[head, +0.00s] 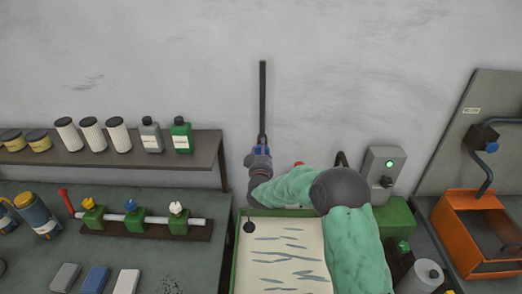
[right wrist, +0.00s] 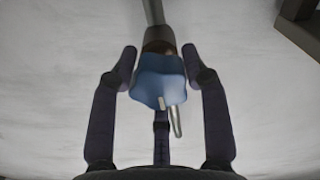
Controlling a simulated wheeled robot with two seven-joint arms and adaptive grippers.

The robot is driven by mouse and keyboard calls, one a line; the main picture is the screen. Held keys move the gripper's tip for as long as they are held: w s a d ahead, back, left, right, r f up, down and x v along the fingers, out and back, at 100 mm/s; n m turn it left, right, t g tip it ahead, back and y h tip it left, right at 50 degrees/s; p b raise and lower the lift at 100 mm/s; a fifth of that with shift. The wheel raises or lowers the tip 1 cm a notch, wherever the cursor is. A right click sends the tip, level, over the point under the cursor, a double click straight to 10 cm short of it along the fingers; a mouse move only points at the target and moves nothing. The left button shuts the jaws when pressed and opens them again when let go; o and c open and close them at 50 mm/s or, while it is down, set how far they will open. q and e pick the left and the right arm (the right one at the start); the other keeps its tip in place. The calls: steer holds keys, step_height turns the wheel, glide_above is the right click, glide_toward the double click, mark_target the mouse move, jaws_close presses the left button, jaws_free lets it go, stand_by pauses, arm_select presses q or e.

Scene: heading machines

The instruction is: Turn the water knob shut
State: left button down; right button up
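A blue lobed knob (head: 259,149) sits at the lower end of a thin dark vertical pipe (head: 263,95) against the grey wall. In the right wrist view the blue knob (right wrist: 160,80) is large and central, with a pale mark on its face. My right gripper (head: 257,160) is at the knob, its arm coming from the lower right. Its dark fingers (right wrist: 160,62) stand spread on either side of the knob, with a third below. I cannot tell whether they touch it. My left gripper is not in view.
A green-edged coolant tray (head: 238,255) lies below my right arm. A shelf (head: 190,160) with bottles and filters is at left, above a bench rack of yellow, blue and white valves (head: 135,215). A control box with a green light (head: 383,170) and an orange bin (head: 470,215) are at right.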

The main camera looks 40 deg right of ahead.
steer(key=o, duration=0.4)
steer(key=shift+s+f, duration=0.2)
steer(key=shift+f, duration=0.7)
steer(key=shift+d, duration=0.15)
steer(key=shift+r, duration=0.4)
steer(key=v, duration=1.2)
steer(key=shift+w, duration=0.1)
